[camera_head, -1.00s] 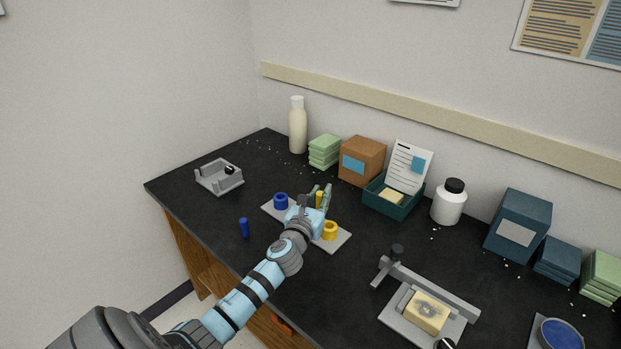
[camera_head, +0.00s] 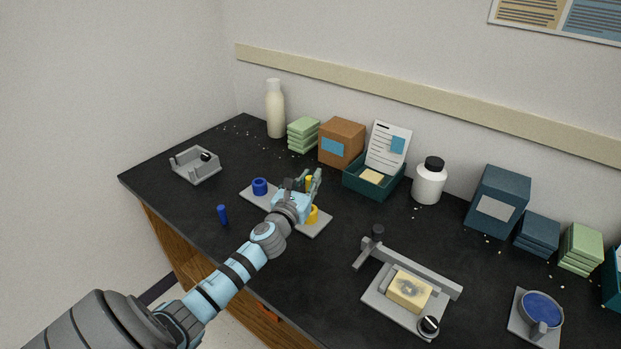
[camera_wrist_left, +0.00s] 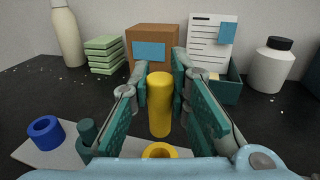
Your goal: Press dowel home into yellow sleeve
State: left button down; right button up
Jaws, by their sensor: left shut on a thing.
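My left gripper (camera_head: 310,181) is shut on the upright yellow dowel (camera_wrist_left: 160,104), above the grey plate. In the left wrist view the dowel stands between the finger pads. The yellow sleeve (camera_head: 313,215) is on the right part of the grey plate (camera_head: 318,231), partly hidden by my gripper in the head view. The sleeve's rim (camera_wrist_left: 159,151) shows at the bottom of the left wrist view, nearer the camera than the dowel. The dowel appears apart from the sleeve. My right gripper is out of view.
A blue sleeve (camera_head: 260,186) is at the plate's left end, and a dark green cylinder (camera_wrist_left: 87,131) stands beside it. A blue dowel (camera_head: 222,215) stands near the table's front edge. A grey fixture (camera_head: 405,292) lies to the right; boxes and bottles line the back.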

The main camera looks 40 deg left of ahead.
pick_arm(q)
notch_tip(320, 180, down, 4)
jog(key=b, duration=0.2)
jog(key=shift+b, duration=0.3)
jog(key=shift+r, duration=0.1)
jog(key=shift+p, duration=0.4)
dwell(0.8)
jog(key=shift+f+b, duration=2.2)
jog(key=shift+f, duration=0.1)
jog(key=c, duration=1.4)
grip_release()
jog(key=shift+c, duration=0.2)
